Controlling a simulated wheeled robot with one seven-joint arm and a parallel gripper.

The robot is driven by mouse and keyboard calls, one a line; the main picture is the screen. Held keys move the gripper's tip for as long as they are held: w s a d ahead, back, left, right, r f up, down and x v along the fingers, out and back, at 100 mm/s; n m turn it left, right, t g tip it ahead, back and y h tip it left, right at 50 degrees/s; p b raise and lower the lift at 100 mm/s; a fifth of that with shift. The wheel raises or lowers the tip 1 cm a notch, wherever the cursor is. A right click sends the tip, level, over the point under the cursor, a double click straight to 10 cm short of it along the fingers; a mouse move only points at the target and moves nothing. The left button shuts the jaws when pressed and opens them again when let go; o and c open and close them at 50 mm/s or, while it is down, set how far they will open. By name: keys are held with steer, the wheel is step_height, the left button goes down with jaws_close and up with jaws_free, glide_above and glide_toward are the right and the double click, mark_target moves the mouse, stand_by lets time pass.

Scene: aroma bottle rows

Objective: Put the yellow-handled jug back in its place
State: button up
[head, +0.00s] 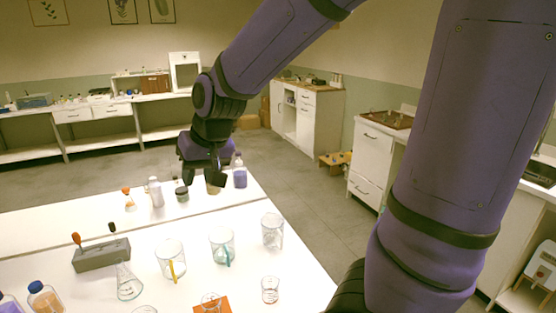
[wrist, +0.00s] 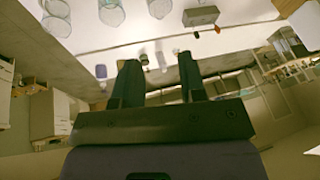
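The yellow-handled jug (head: 163,252) is a clear glass vessel with a yellow strip, standing upright on the white table. It is the left one of a slanting row of three clear jugs. The middle jug (head: 222,243) has a teal handle; the right one (head: 272,229) has a pale handle. My gripper (head: 203,184) is above the table's far part, well beyond the jugs, near small bottles. In the wrist view my gripper (wrist: 158,68) has its fingers apart with nothing between them. The jugs show at that view's top edge, partly cut off.
A grey block (head: 100,257) with dark and orange-topped items is left of the jugs. A small beaker (head: 270,290) stands in front, near an orange square (head: 224,304). Bottles, including a purple one (head: 240,177), line the far part. A conical flask (head: 128,286) stands front left.

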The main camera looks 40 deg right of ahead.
steer(key=s+d+r+h, duration=0.1)
steer(key=s+d+r, duration=0.1)
steer(key=s, duration=0.7)
steer(key=s+d+r+n, duration=0.1)
steer(key=s+d+r, duration=0.2)
steer(key=s, duration=0.6)
step_height(320, 180, up, 2)
steer(key=shift+s+r+t+h, duration=0.15)
steer(key=shift+r+t+h, duration=0.1)
steer(key=shift+t+h, duration=0.15)
